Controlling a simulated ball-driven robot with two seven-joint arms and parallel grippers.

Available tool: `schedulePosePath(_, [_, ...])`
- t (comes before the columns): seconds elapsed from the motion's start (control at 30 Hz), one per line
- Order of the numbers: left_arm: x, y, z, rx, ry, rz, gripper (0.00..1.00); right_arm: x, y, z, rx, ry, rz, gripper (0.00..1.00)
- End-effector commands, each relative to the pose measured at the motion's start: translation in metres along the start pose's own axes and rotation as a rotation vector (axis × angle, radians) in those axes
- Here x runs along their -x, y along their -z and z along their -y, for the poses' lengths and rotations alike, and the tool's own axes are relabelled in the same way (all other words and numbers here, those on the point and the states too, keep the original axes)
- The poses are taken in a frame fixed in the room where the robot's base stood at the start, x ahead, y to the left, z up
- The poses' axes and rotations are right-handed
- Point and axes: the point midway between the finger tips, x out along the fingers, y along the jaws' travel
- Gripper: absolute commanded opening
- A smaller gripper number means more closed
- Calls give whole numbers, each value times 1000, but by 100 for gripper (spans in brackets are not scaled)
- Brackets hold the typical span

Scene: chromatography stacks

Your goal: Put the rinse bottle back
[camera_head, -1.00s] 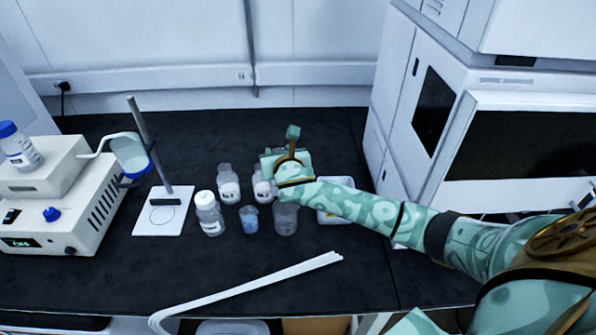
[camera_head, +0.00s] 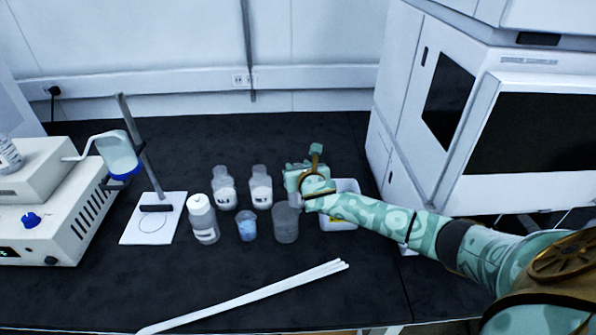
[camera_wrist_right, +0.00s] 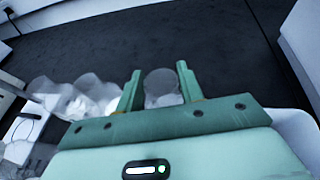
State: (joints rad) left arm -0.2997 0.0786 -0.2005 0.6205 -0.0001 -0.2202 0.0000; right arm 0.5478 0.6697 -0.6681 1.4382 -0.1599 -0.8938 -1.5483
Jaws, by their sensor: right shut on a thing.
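My right gripper (camera_head: 308,182) is low over the dark bench, just left of and behind the white tray (camera_head: 338,222). In the right wrist view its fingers (camera_wrist_right: 160,85) stand on either side of a clear, rounded vessel (camera_wrist_right: 160,88), apparently the rinse bottle, and are shut on it. In the head view that vessel is mostly hidden behind the gripper and arm, so I cannot tell whether it touches the bench. Two clear labelled bottles (camera_head: 223,188) (camera_head: 261,188) stand upright to the gripper's left. My left gripper is not in view.
A white-capped bottle (camera_head: 203,222), a beaker of blue liquid (camera_head: 247,226) and a grey beaker (camera_head: 285,224) stand in front. White rods (camera_head: 250,297) lie near the bench front. A stand (camera_head: 140,140) is at left; a large white instrument (camera_head: 400,120) bounds the right.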

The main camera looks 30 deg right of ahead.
Motion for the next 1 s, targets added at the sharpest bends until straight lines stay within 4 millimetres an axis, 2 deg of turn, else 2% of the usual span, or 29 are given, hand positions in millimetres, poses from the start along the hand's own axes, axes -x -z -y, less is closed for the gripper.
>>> schedulePosePath(0.27, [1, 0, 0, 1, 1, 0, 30, 0, 1, 0, -1, 0, -1, 0])
schedulePosePath(0.3, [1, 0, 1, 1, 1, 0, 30, 0, 2, 0, -1, 0, -3, 45])
schedulePosePath(0.37, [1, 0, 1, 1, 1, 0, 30, 0, 1, 0, -1, 0, -3, 59])
schedulePosePath(0.67, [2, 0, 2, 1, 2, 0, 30, 1, -1, 0, -1, 0, -2, 59])
schedulePosePath(0.73, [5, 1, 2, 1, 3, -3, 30, 7, -2, 0, -1, -1, -2, 59])
schedulePosePath(0.87, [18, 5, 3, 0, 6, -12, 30, 32, -5, 0, 0, -2, -2, 59])
schedulePosePath(1.0, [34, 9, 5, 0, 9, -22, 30, 67, -6, 0, -1, -2, -1, 59])
